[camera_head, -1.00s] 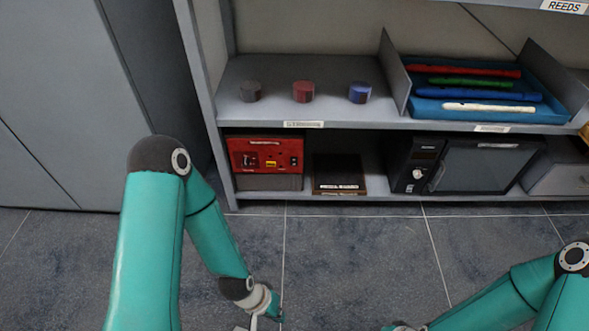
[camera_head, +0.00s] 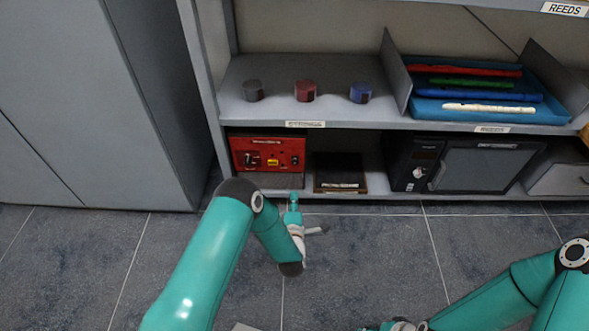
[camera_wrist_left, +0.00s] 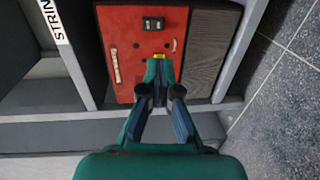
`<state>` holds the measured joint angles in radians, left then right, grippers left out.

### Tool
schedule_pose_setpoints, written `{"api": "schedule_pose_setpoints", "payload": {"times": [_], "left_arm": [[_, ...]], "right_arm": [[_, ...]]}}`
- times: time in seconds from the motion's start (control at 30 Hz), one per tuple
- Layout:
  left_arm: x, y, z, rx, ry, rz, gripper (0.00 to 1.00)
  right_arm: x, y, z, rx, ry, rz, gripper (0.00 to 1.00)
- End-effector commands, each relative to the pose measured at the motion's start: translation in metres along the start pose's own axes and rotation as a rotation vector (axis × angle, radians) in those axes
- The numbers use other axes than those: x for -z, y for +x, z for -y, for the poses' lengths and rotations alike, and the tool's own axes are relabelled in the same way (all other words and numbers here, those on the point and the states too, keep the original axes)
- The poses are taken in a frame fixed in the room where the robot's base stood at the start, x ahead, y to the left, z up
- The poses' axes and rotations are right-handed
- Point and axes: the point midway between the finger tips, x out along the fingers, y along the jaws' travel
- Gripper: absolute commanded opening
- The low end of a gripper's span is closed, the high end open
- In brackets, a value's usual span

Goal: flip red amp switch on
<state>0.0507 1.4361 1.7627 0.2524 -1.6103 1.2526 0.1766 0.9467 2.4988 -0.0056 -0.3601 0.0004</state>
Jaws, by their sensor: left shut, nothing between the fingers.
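The red amp (camera_head: 267,150) stands on the lower shelf at the left end, its red panel facing out above a dark grille. Its black rocker switch (camera_head: 294,160) is on the right part of the panel; in the left wrist view the switch (camera_wrist_left: 153,24) shows near the top. My left gripper (camera_head: 293,198) is shut and empty, in front of and below the amp. In the left wrist view its closed fingertips (camera_wrist_left: 160,68) overlap the panel near a yellow label (camera_wrist_left: 160,56), and the switch lies above them. My right gripper (camera_head: 395,326) is at the bottom edge, its fingers not clear.
A dark box (camera_head: 339,173) and a black appliance (camera_head: 465,164) stand right of the amp. The upper shelf (camera_head: 245,116) lies above the amp, with three small tins and a blue tray of recorders. The shelf's side post (camera_head: 203,85) is left of the amp. The floor in front is open.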

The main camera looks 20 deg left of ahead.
Motion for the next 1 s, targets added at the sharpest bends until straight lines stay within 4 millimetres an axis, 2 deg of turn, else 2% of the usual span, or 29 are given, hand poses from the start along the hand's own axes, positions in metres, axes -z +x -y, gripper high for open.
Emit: {"api": "schedule_pose_setpoints", "payload": {"times": [0.27, 0.47, 0.57, 1.0], "left_arm": [[0.0, 0.001, 0.001, 0.002, 0.002, 0.001, 0.0], [0.0, 0.014, 0.002, 0.001, 0.001, 0.0, 0.0], [0.001, 0.029, 0.003, 0.001, 0.001, 0.0, 0.0], [0.001, 0.114, 0.005, 0.0, 0.003, 0.0, 0.0]], "right_arm": [[0.0, 0.001, 0.0, 0.0, 0.0, 0.0, 0.53], [0.0, 0.007, -0.003, 0.0, 0.0, 0.0, 0.53], [0.0, 0.013, -0.005, 0.0, 0.0, 0.0, 0.53], [0.0, 0.051, -0.018, 0.0, 0.0, 0.0, 0.53]]}}
